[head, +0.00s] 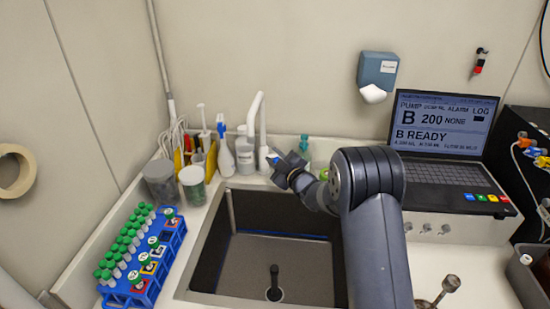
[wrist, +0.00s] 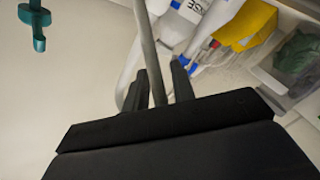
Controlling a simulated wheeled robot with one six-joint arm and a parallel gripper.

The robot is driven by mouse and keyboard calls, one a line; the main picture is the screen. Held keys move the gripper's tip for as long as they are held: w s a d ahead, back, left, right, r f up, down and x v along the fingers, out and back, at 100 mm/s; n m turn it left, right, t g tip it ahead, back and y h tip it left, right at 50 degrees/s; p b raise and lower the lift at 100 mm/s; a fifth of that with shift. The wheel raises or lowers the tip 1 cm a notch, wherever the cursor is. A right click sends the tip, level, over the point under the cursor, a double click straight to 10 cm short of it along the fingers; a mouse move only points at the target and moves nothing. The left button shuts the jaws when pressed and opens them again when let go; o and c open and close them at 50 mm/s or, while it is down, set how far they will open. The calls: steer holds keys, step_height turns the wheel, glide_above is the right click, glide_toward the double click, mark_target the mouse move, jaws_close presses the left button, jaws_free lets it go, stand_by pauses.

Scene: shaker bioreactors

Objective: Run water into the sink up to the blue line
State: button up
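The sink (head: 190,278) is a steel-rimmed basin with dark walls and a grey floor. A thin blue line (head: 285,236) runs along its inner back wall. I see no clear water surface or stream in it. A black upright piece (head: 274,285) stands on the sink floor. My gripper (head: 283,165) is above the sink's back edge, by the white curved spout (head: 255,115). In the wrist view my gripper (wrist: 158,88) has its fingers apart, one on each side of a slim grey rod (wrist: 150,50). Whether they touch it is unclear. A teal fitting (head: 303,143) is beside my gripper.
A blue rack (head: 172,250) of green-capped tubes stands left of the sink. Jars (head: 193,184) and bottles (head: 225,150) crowd the back-left ledge. A laptop (head: 440,140) sits at right. A dispenser (head: 377,72) hangs on the wall. The space over the basin's left half is clear.

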jaws_close()
steer(key=shift+r, duration=0.1)
steer(key=shift+b, duration=0.45)
